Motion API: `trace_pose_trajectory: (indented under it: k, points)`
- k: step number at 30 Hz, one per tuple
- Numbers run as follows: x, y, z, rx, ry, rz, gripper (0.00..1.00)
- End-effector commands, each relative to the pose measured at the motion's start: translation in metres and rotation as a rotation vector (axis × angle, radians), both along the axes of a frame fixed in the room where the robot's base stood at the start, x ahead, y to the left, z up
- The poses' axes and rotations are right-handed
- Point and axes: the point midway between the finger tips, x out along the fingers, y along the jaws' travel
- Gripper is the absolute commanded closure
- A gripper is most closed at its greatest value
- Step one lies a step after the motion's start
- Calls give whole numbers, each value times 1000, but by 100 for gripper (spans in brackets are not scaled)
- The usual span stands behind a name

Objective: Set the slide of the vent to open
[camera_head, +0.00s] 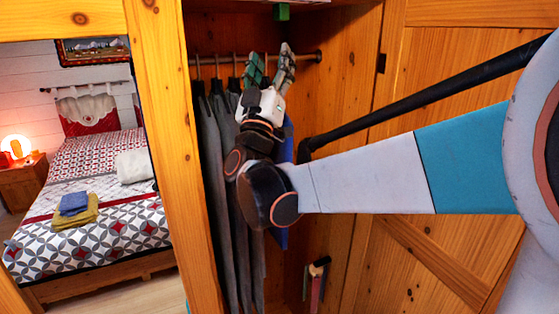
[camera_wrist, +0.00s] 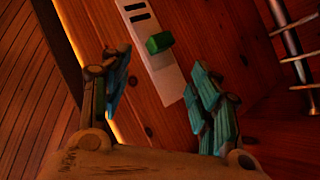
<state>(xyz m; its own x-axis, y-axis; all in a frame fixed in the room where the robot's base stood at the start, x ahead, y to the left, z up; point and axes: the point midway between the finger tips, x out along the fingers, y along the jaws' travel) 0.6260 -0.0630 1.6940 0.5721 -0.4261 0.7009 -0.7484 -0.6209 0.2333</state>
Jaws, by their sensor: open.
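The vent is a white plate (camera_wrist: 166,75) on the wooden wall in the wrist view, with dark slots at its upper end. Its slide has a green knob (camera_wrist: 160,42) that stands out below the slots. A green block, seemingly the same knob, shows at the top edge of the head view (camera_head: 281,13); the plate cannot be made out there. My gripper (camera_wrist: 156,80) is open and empty, its fingers spread either side of the plate's lower part in the picture, apart from the knob. In the head view my gripper (camera_head: 271,66) points up inside the wardrobe, below the green block.
A clothes rail (camera_head: 300,57) with hangers and grey garments (camera_head: 217,150) runs close beside my gripper; the rail also shows at right in the wrist view (camera_wrist: 289,40). A wooden post (camera_head: 165,120) stands left, and a door (camera_head: 450,250) right. A bed (camera_head: 90,180) lies beyond.

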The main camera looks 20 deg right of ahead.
Motion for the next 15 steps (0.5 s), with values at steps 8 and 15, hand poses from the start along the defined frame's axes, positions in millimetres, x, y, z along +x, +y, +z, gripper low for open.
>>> trace_pose_trajectory:
  k: [8, 15]
  points:
    - [3, 24, -48, 9, 134, 205, 43]
    - [4, 41, -87, 34, 245, 337, 43]
